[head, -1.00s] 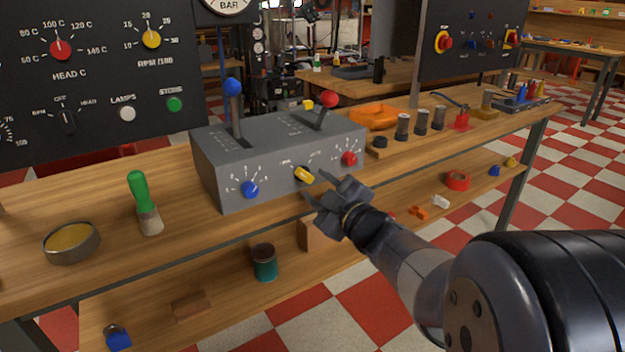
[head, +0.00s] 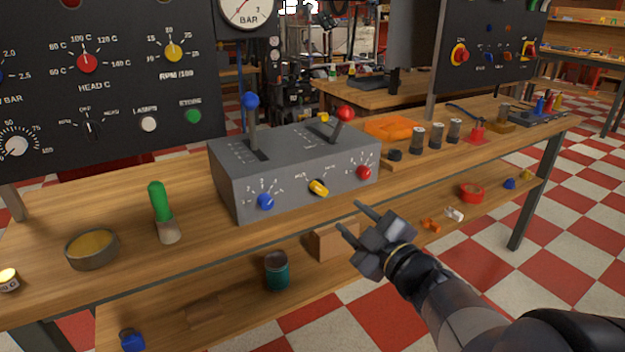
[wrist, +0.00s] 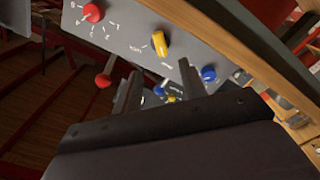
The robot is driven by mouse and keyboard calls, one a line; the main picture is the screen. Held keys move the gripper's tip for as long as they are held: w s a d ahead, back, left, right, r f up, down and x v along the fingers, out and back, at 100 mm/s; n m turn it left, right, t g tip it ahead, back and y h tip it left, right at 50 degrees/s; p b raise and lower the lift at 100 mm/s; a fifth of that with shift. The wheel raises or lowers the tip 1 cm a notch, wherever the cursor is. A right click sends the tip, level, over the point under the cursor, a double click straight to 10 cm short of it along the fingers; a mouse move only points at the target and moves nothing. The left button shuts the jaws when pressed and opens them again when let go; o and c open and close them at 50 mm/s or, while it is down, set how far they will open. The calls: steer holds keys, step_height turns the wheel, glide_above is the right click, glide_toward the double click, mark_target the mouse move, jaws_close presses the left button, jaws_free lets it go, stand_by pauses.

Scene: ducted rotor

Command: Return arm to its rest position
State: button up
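My gripper (head: 352,221) is in front of the bench's front edge, below and right of the grey control box (head: 295,190). Its two fingers are apart with nothing between them. In the wrist view my gripper (wrist: 160,85) also shows open, pointing toward the box face. The box has a blue knob (head: 266,202), a yellow knob (head: 318,187) and a red knob (head: 364,172) on its front. A blue-topped lever (head: 252,120) and a red-topped lever (head: 343,118) stand on its top. My gripper touches none of them in the head view.
The wooden bench (head: 120,285) has a lower shelf with a teal can (head: 277,272) and a wooden block (head: 330,240) near my gripper. The checkered floor at right is clear.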

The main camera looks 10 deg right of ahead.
mark_target(322, 191)
steer(key=b+x, duration=0.2)
steer(key=x, duration=0.8)
steer(key=shift+w+a+f+b, duration=0.1)
steer(key=shift+w+b, duration=0.15)
steer(key=shift+b, duration=0.05)
